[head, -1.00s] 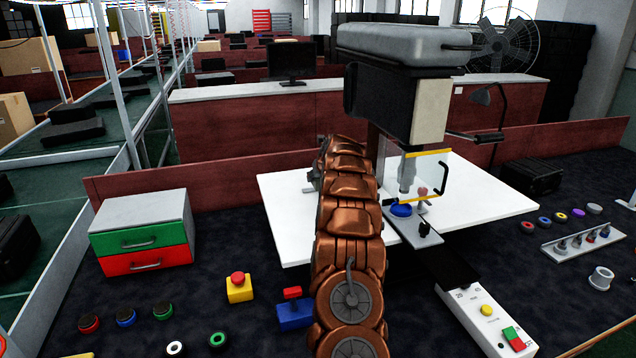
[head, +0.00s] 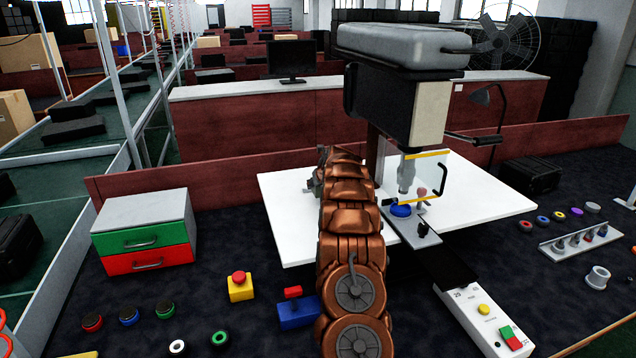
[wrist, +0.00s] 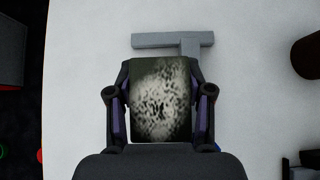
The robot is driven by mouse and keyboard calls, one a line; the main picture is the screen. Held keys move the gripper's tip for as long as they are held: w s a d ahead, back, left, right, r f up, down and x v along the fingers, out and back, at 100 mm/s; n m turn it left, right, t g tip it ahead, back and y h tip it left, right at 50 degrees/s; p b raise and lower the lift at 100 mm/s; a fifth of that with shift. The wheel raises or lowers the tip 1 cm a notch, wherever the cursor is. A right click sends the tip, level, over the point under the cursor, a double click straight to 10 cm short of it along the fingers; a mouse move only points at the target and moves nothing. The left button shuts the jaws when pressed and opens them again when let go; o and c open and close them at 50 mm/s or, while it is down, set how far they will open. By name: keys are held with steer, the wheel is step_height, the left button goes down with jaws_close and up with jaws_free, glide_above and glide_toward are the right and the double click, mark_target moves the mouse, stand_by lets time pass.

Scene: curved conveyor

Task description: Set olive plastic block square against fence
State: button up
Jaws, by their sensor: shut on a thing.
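The olive plastic block (wrist: 160,100) is in the middle of the wrist view, dark olive at its far edge with a bright speckled glare on top. My gripper (wrist: 160,97) is shut on it, one finger on each side. A grey T-shaped piece, which looks like the fence (wrist: 155,41), lies just beyond the block. A narrow strip of white table shows between its crossbar and the block. Its stem meets the block's far right edge in the picture; I cannot tell if they touch. In the head view my copper arm hides the gripper and block.
The white tabletop (head: 290,222) is mostly clear around the fence. A drill-press-like machine (head: 430,112) stands right of my arm. A brown round object (wrist: 308,58) sits at the wrist view's right edge. A drawer box (head: 146,250) and a blue-red switch (head: 296,312) are to the left.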

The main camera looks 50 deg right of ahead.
steer(key=shift+f, duration=0.55)
steer(key=o, duration=1.3)
steer(key=shift+r, duration=0.45)
steer(key=shift+s+a+r, duration=0.1)
steer(key=shift+r, duration=0.15)
steer(key=shift+b+v, duration=1.7)
steer(key=shift+v, duration=4.15)
